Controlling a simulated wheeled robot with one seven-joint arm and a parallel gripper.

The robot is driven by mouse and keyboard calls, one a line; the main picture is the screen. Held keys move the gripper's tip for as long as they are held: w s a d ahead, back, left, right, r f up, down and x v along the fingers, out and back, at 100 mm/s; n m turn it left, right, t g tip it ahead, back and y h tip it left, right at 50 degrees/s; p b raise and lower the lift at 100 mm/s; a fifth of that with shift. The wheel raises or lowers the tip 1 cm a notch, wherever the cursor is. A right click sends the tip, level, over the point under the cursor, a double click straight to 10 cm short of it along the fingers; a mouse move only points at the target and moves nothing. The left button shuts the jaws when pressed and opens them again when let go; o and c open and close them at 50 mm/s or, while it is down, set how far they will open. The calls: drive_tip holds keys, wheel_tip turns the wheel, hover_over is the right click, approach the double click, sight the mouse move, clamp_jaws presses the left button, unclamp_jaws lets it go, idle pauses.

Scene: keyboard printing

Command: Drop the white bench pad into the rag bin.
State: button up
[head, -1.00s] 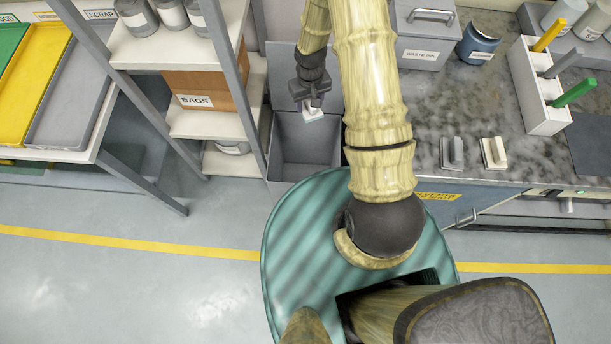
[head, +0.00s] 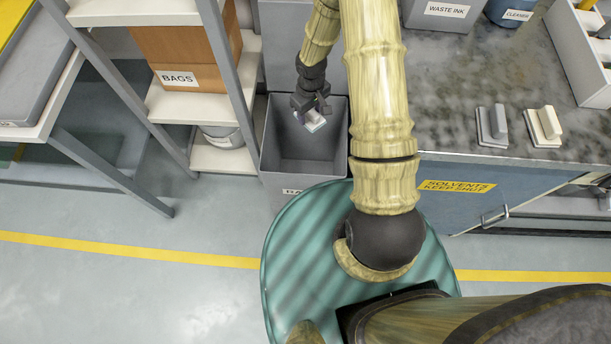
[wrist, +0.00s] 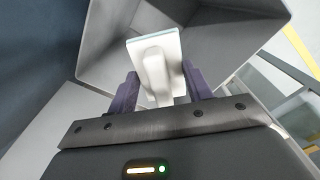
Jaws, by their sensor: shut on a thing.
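My gripper (head: 308,108) is shut on the white bench pad (head: 315,122), which hangs over the open mouth of the grey rag bin (head: 276,150). In the wrist view, the pad (wrist: 157,60) shows its raised white grip between the two dark fingers (wrist: 160,90), with a thin bluish edge on its far side. The bin's inner walls (wrist: 225,45) surround the pad in that view. The bin's front label is partly hidden by my round base. I cannot tell exactly how high the pad is relative to the rim.
A shelf with a BAGS box (head: 185,60) stands left of the bin. The solvents cabinet (head: 445,195) and counter are to the right, with a grey pad (head: 492,126) and a cream pad (head: 543,127) on top. Open floor with a yellow line lies at the left.

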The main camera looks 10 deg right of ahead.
drive_tip(key=shift+f, duration=0.15)
wheel_tip(320, 180, down, 6)
drive_tip(key=b, duration=0.5)
idle(0.3)
drive_tip(key=o, duration=1)
drive_tip(key=shift+o, duration=0.2)
wheel_tip(320, 180, up, 18)
drive_tip(key=p, duration=0.4)
drive_tip(key=shift+f, duration=0.25)
